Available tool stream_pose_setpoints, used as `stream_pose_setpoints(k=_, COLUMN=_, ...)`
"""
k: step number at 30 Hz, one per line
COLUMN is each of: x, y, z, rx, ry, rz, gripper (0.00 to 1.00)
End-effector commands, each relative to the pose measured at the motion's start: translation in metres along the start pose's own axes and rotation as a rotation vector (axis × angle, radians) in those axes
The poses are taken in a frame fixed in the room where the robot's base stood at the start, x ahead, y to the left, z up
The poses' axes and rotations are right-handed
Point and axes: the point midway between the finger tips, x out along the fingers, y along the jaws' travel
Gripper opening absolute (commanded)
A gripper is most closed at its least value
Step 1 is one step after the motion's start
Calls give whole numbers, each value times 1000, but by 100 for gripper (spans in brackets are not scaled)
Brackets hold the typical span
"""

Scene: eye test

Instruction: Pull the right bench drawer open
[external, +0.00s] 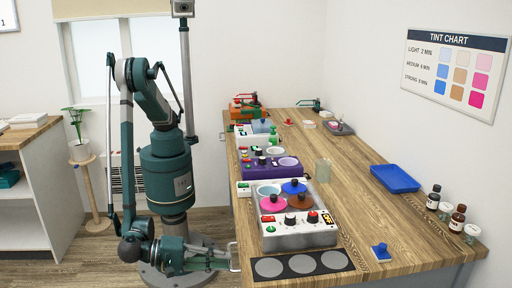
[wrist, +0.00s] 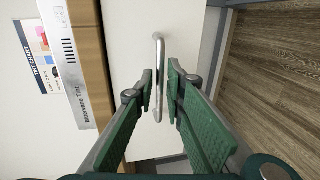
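The drawer front (wrist: 127,40) is a plain white panel below the wooden bench top, filling the middle of the wrist view. Its handle (wrist: 158,60) is a silver bar, and it also shows at the bench's near left side in the external view (external: 235,256). My gripper (wrist: 160,88) has two green padded fingers, parted, with the handle bar between their tips. A gap shows on each side of the bar, so the fingers do not look closed on it. In the external view my gripper (external: 226,262) is low beside the bench, at the handle. I cannot tell whether the drawer is fully shut.
On the bench top (external: 350,205) stand a white control unit (external: 298,238) with several knobs, a dark strip with grey discs (external: 300,265), a blue tray (external: 395,179) and several brown bottles. Wood floor (wrist: 280,60) lies open beside the bench. A white shelf unit (external: 40,195) is at left.

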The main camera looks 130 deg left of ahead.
Motion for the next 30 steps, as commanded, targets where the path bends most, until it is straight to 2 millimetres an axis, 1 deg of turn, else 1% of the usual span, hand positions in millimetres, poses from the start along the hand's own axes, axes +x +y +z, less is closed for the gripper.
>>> stream_pose_setpoints(k=1, x=7, y=-1, z=0, rx=0, ry=1, rz=0, gripper=13)
stream_pose_setpoints(k=3, x=14, y=-1, z=0, rx=0, ry=1, rz=0, gripper=13)
stream_pose_setpoints(k=9, x=25, y=0, z=0, rx=0, ry=0, rz=0, gripper=13)
stream_pose_setpoints(k=19, x=26, y=0, z=0, rx=0, ry=0, rz=0, gripper=13)
stream_pose_setpoints(k=22, x=26, y=0, z=0, rx=0, ry=0, rz=0, gripper=0)
stream_pose_setpoints(k=30, x=25, y=0, z=0, rx=0, ry=0, rz=0, gripper=0)
